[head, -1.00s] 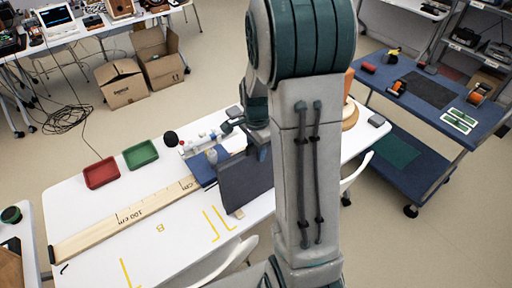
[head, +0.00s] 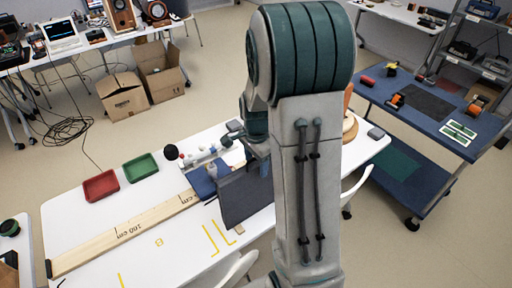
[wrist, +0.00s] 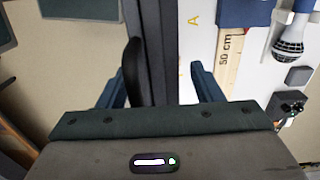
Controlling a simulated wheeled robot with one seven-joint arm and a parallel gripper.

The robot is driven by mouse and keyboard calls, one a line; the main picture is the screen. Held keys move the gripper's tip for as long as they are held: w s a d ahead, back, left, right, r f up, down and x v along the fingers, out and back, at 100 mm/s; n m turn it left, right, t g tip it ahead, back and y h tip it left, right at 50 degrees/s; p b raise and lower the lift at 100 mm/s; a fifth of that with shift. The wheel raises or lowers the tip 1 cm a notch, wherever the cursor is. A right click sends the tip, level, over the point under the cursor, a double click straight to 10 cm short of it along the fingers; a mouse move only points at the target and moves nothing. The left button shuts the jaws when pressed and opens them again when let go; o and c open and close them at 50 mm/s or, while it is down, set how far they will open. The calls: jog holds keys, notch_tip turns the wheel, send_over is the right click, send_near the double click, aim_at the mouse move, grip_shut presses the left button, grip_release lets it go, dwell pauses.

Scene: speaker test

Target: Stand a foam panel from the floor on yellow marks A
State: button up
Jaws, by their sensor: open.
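A dark grey foam panel (head: 246,198) stands upright on the white table (head: 95,265), partly hidden by my arm. In the wrist view the panel (wrist: 168,45) shows edge-on as a dark upright strip between the two fingers of my gripper (wrist: 163,88). The gripper is open, with a clear gap on the panel's right side. A yellow letter A (wrist: 194,18) is on the table just right of the panel in the wrist view. In the head view, yellow bracket marks (head: 217,237) lie left of the panel's lower corner, and a yellow B (head: 158,242) is further left.
A wooden measuring board (head: 120,236) lies along the table. A red tray (head: 101,186) and a green tray (head: 140,168) sit behind it. A microphone (wrist: 290,42) is to the right in the wrist view. A blue cart (head: 425,125) stands at the right; white chairs (head: 238,270) are at the table's near side.

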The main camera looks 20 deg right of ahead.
notch_tip(320, 180, up, 10)
jog(key=b, duration=0.1)
jog(key=s+a+r+n+t, duration=0.2)
jog(key=s+a+n, duration=0.2)
jog(key=s+n, duration=0.4)
jog(key=s+a+r+n+t, duration=0.1)
jog(key=s+a+r+n, duration=0.1)
jog(key=s+a+n, duration=0.3)
jog(key=s+n, duration=0.3)
jog(key=shift+s+r+t, duration=0.15)
jog(key=shift+r+t, duration=0.1)
jog(key=shift+t, duration=0.15)
jog(key=shift+a, duration=0.1)
